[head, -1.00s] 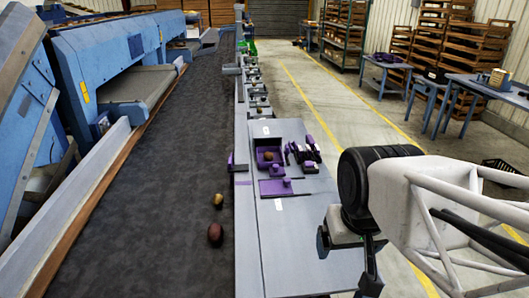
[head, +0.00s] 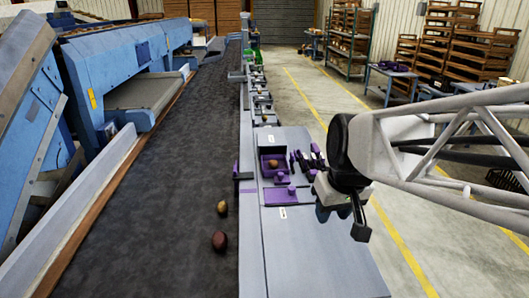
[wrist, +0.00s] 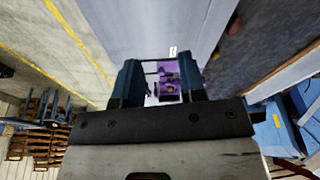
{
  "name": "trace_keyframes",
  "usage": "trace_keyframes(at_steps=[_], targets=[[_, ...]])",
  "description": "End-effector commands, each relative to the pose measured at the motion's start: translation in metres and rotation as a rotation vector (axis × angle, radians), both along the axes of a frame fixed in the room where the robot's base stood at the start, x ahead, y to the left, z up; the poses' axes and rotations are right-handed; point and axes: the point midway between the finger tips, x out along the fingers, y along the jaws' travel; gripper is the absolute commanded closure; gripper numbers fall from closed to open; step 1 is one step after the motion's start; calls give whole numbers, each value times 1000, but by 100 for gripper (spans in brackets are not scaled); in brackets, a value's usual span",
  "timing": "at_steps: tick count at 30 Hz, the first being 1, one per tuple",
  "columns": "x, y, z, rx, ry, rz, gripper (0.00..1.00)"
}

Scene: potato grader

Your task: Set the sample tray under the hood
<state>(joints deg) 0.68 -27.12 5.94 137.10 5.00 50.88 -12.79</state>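A purple open tray (head: 262,172) with a brown potato (head: 273,163) in it sits on the grey bench beside the conveyor. I take it as the sample tray, though nothing names it. In the wrist view the tray (wrist: 177,97) shows beyond the fingers. A flat purple piece with a knob (head: 281,178) lies just nearer than the tray. I cannot tell which thing is the hood. My gripper (head: 341,220) is open and empty, above the bench's right edge, nearer than the purple pieces and to their right. In the wrist view its fingers (wrist: 159,85) stand wide apart.
Purple-and-black items (head: 308,160) stand right of the tray. Smaller compartments (head: 264,108) line the bench farther back. Two potatoes (head: 219,240) lie on the dark conveyor (head: 160,200) at left. The bench's near part (head: 310,250) is clear.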

Motion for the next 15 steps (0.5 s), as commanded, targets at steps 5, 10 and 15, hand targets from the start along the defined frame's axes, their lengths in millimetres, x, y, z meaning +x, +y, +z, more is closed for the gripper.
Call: trace_keyframes(at_steps=[5,10,15], targets=[[47,4,0,13,-5,79,63],[91,8,-2,24,-16,153,63],[135,11,-7,33,-30,225,63]])
